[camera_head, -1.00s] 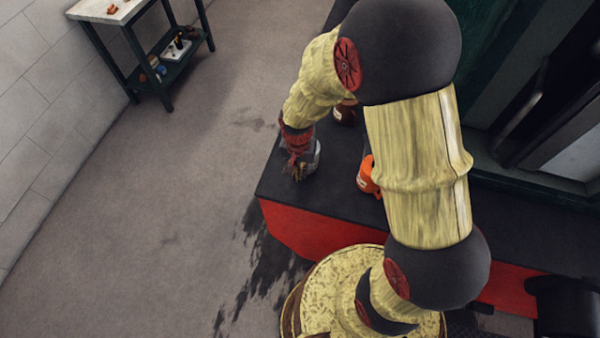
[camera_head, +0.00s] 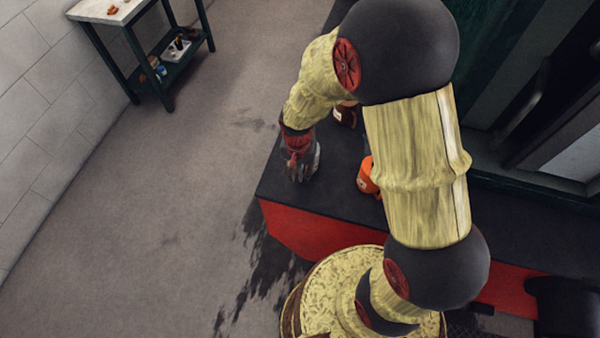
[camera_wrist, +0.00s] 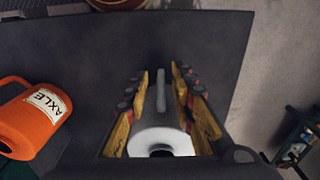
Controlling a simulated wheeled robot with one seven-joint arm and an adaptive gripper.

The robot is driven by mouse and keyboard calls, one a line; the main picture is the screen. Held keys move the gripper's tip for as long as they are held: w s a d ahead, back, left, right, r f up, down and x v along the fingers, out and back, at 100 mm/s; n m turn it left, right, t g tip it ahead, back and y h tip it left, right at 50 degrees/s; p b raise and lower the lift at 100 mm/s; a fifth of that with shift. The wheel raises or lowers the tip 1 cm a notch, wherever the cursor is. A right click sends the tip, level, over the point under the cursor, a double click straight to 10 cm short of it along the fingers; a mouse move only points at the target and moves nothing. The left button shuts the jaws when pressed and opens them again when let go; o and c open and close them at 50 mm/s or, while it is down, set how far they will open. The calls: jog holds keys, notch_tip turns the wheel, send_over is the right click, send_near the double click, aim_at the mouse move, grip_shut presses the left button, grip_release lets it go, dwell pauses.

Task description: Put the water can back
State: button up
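A pale grey can (camera_wrist: 162,142) with a dark round opening and a long thin grey part is between the fingers of my gripper (camera_wrist: 164,112) in the wrist view. The fingers stand on both sides of it, spread apart, with narrow dark gaps beside the thin part. Contact is not clear. In the head view my gripper (camera_head: 299,172) is low over the left end of the dark bench top, and a pale edge of the can (camera_head: 316,160) shows beside it. No label on this can is readable.
An orange can (camera_wrist: 34,118) labelled AXLE stands left of my gripper on the dark-topped red bench (camera_head: 325,232); it also shows in the head view (camera_head: 367,175). A reddish-brown container (camera_head: 346,114) stands behind. A shelved table (camera_head: 118,12) stands far left. Floor between is clear.

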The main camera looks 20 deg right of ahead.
notch_tip(320, 180, up, 12)
jog(key=r+p, duration=0.1)
jog(key=s+d+r+n+t, duration=0.2)
jog(key=s+r+n, duration=0.1)
jog(key=s+r, duration=0.4)
jog(key=s+d+r+n+t, duration=0.2)
jog(key=s+r, duration=0.6)
jog(key=r, duration=0.5)
jog(key=shift+s+r+n+t, duration=0.2)
jog(key=shift+n+t, duration=0.5)
jog(key=shift+f, duration=0.1)
notch_tip(320, 180, down, 9)
jog(key=b, duration=0.8)
jog(key=shift+b, duration=0.35)
